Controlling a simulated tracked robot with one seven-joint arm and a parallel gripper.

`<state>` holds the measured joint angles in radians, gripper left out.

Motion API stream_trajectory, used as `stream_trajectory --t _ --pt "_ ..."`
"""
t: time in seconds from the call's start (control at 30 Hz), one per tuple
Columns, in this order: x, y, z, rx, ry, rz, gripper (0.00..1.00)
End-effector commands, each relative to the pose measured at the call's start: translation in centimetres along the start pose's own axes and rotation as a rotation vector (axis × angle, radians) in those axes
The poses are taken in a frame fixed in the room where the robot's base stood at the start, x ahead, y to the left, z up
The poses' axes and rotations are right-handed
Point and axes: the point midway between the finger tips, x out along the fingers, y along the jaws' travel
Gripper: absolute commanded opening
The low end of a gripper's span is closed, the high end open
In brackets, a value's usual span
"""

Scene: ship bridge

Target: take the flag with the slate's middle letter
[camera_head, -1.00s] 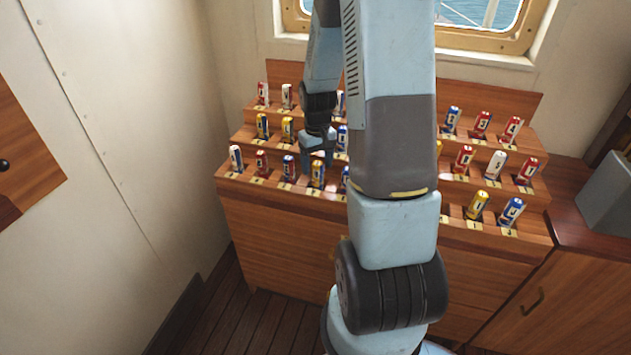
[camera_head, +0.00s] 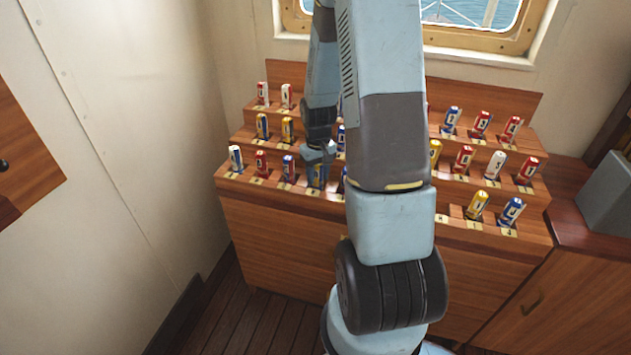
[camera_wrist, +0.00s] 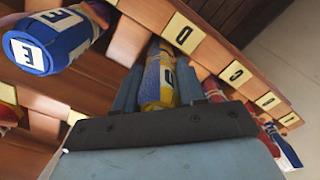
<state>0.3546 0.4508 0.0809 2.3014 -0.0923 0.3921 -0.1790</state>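My gripper (camera_head: 318,160) is at the front row of the stepped wooden rack, left of my arm's big link. In the wrist view my gripper (camera_wrist: 160,95) has one finger on each side of a yellow and blue rolled flag (camera_wrist: 158,78). The fingers look spread, and I cannot tell whether either touches it. The flag still stands in its slot, and in the head view its lower part (camera_head: 317,183) shows below the fingers. A letter plate that looks like D (camera_wrist: 181,31) is close to it. No slate is in view.
A blue flag marked E (camera_wrist: 48,42) is near the wrist camera at upper left. A red flag (camera_wrist: 213,90) stands close beside the right finger. More flags fill the rack (camera_head: 270,215), some hidden behind my arm. A grey box (camera_head: 608,190) is at right.

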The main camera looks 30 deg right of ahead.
Motion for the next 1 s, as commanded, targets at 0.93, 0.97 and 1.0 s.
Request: stream_trajectory --t 0.93,0.97,1.0 --pt "-5.1 0.0 -0.1 -0.001 0.005 0.002 0.07" --pt "-5.6 0.0 -0.1 -0.001 0.004 0.001 0.07" --pt "-6.3 0.0 -0.1 -0.001 0.004 0.002 0.07"
